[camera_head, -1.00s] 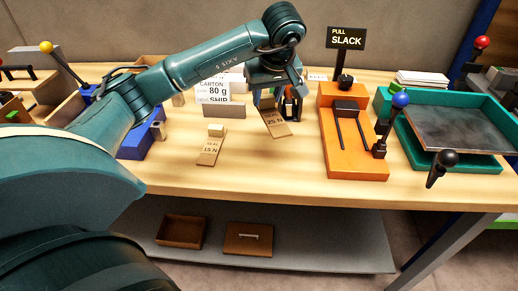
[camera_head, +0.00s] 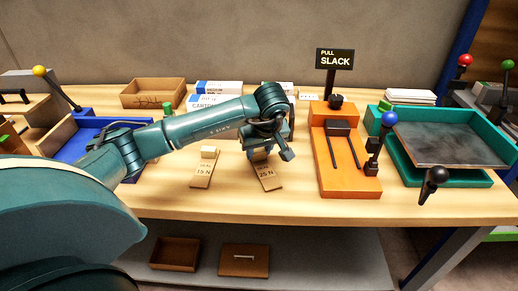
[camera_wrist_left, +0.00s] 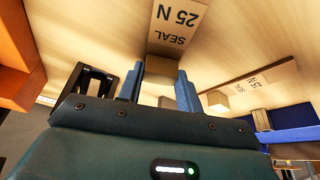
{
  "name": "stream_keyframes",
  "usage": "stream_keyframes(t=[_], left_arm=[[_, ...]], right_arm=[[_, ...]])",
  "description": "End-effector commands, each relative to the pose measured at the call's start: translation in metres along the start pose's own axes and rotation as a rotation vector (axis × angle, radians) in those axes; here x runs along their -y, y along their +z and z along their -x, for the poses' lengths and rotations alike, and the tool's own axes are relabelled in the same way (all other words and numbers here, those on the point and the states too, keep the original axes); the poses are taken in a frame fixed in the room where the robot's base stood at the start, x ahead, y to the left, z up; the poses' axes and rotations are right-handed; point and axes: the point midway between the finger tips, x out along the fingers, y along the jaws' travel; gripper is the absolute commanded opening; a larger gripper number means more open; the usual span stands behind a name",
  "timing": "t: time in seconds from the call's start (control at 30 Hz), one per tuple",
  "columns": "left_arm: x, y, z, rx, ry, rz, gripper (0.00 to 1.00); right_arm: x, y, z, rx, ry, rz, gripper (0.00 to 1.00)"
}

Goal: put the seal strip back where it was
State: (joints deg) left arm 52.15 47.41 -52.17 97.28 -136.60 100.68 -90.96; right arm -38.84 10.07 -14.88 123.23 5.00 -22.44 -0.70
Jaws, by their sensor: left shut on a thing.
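The seal strip marked 25 N (camera_head: 268,177) is a tan strip at the middle of the table. My left gripper (camera_head: 260,152) is over its far end. In the wrist view the fingers (camera_wrist_left: 160,74) are shut on the strip's raised block, and the 25 N strip (camera_wrist_left: 178,28) reaches out beyond them. It looks at or very near the table top; I cannot tell whether it touches. A second seal strip marked 15 N (camera_head: 202,174) lies to its left with a pale block at its far end, and it also shows in the wrist view (camera_wrist_left: 270,88). My right gripper is not in view.
An orange fixture (camera_head: 347,180) with a PULL SLACK sign (camera_head: 335,60) stands to the right, with a teal tray (camera_head: 408,172) beyond it. A blue tray (camera_head: 60,145) is at left. White cartons (camera_head: 218,88) and a brown box (camera_head: 150,94) stand behind. Table in front is clear.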

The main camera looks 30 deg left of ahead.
Motion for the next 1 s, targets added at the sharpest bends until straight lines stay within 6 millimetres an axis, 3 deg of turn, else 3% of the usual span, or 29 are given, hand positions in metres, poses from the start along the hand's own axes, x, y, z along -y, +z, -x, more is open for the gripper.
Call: stream_keyframes(t=[0.1,0.13,0.37,0.73,1.0], left_arm=[[0.000,0.002,-0.004,0.000,0.000,0.000,0.10],[0.000,0.001,-0.003,0.000,0.000,0.000,0.37],[0.000,0.001,-0.003,0.000,-0.001,0.000,0.56],[0.000,-0.001,0.005,-0.001,0.001,0.000,0.57],[-0.001,-0.001,0.059,-0.003,0.006,-0.001,0.57]], right_arm=[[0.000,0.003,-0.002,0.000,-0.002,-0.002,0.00],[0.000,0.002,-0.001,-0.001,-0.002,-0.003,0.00],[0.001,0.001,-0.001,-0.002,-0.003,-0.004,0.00],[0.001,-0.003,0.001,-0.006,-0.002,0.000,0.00],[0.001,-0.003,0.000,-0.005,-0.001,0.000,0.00]])
